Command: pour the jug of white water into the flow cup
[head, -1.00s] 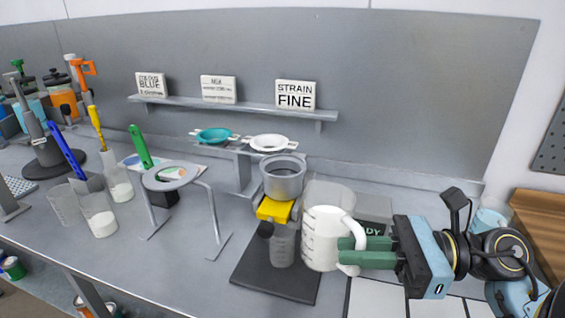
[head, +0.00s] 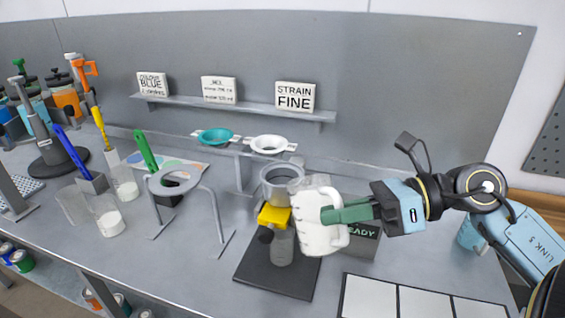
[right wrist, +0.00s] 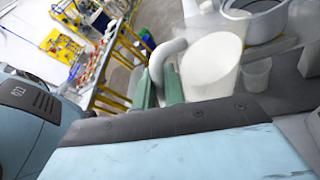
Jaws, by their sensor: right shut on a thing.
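My right gripper (head: 338,214) has green fingers shut on the jug's handle. The flow cup (head: 282,182) is a grey round cup on a stand with a yellow part (head: 273,216). The jug's upper rim overlaps the cup's right side; I cannot tell whether they touch. The right wrist view shows the jug (right wrist: 212,65) with the cup (right wrist: 255,18) beyond it. No stream of liquid shows. My left gripper is out of view.
A clear beaker (head: 281,248) stands below the flow cup on a dark base plate (head: 262,278). A ring stand (head: 174,182) is to the left. White panels (head: 370,297) lie at the front right.

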